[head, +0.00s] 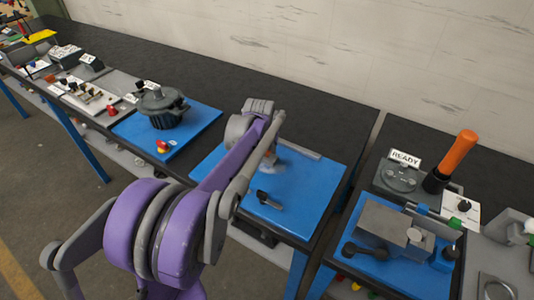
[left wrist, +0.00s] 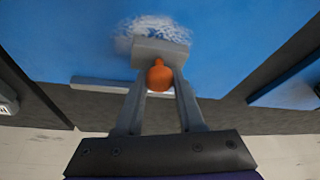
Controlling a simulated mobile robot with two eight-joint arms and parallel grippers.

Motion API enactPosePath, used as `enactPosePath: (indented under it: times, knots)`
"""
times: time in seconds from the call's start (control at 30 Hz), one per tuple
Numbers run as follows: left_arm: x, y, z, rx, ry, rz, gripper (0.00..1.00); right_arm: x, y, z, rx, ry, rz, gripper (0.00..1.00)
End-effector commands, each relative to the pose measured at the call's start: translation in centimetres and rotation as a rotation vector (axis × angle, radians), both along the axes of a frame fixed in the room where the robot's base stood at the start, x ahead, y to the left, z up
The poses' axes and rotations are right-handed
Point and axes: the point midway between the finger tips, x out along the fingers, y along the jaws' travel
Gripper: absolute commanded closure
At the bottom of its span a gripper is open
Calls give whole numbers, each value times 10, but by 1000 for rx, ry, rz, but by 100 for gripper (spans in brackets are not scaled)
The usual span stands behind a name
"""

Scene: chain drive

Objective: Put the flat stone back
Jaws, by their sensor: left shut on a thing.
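In the left wrist view, my left gripper (left wrist: 160,82) is shut on an orange knob. The knob stands on a grey rectangular block (left wrist: 160,48), which looks like the flat stone. The block is at the edge of a whitish, speckled patch (left wrist: 155,24) on a blue mat (left wrist: 70,40). I cannot tell whether the block touches the mat. In the head view, my left gripper (head: 270,148) is over the far part of the blue mat (head: 312,190). My arm mostly hides the block there. My right gripper is not in view.
A grey strip (head: 299,150) lies along the mat's far edge. A black-handled part (head: 268,200) lies nearer the front. A dark round pot-like part (head: 163,107) stands on another blue mat to the left. A READY sign (head: 404,158) and an orange-handled tool (head: 456,153) are to the right.

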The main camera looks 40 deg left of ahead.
Motion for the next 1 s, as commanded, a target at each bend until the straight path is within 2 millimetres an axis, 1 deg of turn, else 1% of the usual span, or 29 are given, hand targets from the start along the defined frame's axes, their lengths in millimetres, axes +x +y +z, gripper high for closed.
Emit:
enactPosePath:
  times: [0.03,0.13,0.4,0.57,0.6,0.67,0.7,0.73,1.0]
  knots:
    - [0,0,-9,0,0,0,100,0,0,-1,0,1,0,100]
    - [0,0,-19,0,0,0,100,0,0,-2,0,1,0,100]
    - [0,0,-21,0,0,0,100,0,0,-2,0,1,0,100]
    - [0,0,-26,0,1,-1,100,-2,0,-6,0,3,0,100]
    - [0,0,-25,0,0,-1,55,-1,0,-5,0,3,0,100]
    - [0,0,-25,0,0,0,44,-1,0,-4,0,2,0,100]
    - [0,0,-25,0,0,0,37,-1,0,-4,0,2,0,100]
    - [0,0,-25,0,0,0,32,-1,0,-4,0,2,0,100]
    - [0,0,-24,0,0,-1,32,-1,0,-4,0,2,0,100]
